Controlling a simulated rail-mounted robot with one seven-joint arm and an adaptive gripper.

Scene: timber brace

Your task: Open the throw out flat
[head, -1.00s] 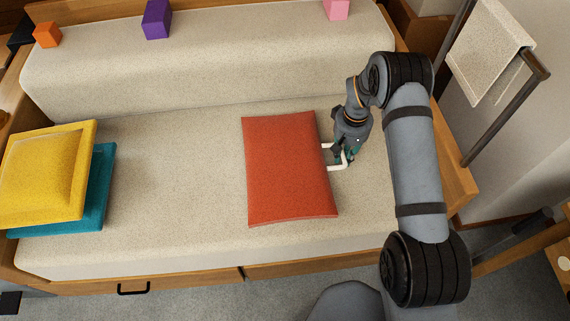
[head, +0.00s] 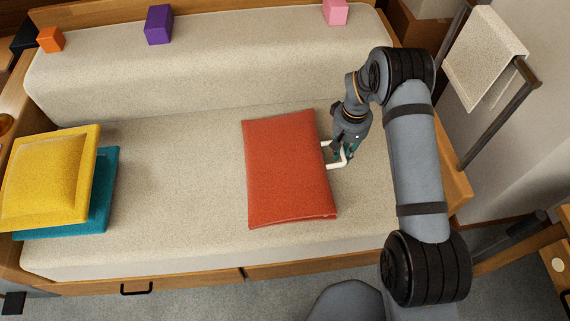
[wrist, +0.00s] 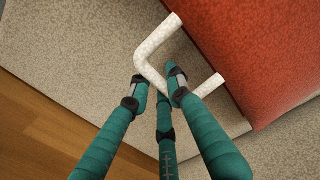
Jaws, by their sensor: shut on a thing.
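The throw (head: 290,170) is a folded red-orange rectangle on the beige seat. It also fills the upper right of the wrist view (wrist: 250,50). A white U-shaped handle (head: 334,166) sticks out from its right edge. In the wrist view the handle (wrist: 152,42) runs between my fingertips. My gripper (head: 344,150) is at the right side of the throw, its teal fingers (wrist: 160,86) closed on the handle's outer bar. At the near right corner the throw's top layer looks slightly raised. Its underside is hidden.
Yellow (head: 48,180) and teal (head: 103,190) cushions lie at the seat's left. Orange (head: 50,39), purple (head: 158,25) and pink (head: 336,11) blocks stand on the backrest. A cloth hangs on a rack (head: 492,112) at right. The seat left of the throw is bare.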

